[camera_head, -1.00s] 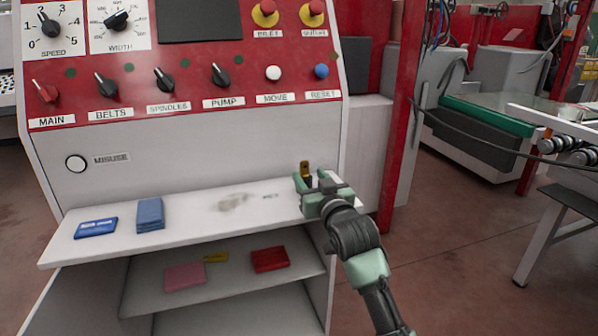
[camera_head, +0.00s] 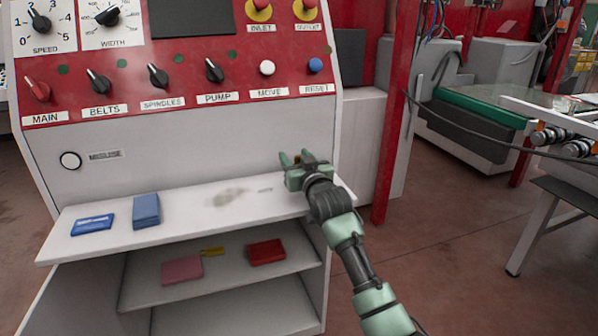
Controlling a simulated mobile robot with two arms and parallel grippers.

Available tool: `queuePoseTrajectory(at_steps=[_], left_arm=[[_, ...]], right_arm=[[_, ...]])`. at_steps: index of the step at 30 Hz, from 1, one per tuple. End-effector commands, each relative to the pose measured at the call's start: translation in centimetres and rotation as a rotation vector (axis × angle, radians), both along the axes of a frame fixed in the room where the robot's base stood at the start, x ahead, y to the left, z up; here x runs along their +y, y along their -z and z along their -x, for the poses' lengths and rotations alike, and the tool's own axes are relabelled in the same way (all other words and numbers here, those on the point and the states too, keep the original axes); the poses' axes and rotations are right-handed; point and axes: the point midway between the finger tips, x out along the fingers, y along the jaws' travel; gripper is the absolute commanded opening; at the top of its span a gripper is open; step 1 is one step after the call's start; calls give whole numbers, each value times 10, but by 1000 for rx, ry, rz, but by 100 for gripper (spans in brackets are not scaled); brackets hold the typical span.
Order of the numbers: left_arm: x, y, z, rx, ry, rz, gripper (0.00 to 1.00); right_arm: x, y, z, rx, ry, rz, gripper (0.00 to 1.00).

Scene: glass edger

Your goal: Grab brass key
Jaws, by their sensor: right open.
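The brass key (camera_head: 298,160) shows only as a small dark brass-coloured piece at my right gripper, above the right end of the white shelf; the gripper hides most of it. My right gripper (camera_head: 295,158) is open, with its green fingers pointing away from me and the brass piece showing between the fingertips. I cannot tell whether the fingers touch it. My left gripper is not in view.
The white shelf (camera_head: 185,222) carries a blue packet (camera_head: 92,225) and a blue block (camera_head: 146,211). The red control panel (camera_head: 130,75) rises behind. The shelf's middle is clear.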

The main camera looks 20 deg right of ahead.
Motion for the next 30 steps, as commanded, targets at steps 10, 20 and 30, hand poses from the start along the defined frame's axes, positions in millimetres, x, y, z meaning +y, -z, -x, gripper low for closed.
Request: queuePoseTrajectory(at_steps=[10, 20, 30], left_arm=[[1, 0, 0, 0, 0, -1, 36], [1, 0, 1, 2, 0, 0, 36], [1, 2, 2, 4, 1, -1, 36]], right_arm=[[0, 0, 0, -1, 0, -1, 0], [0, -9, 0, -2, 0, 0, 0], [0, -72, 0, -8, 0, 0, 0]])
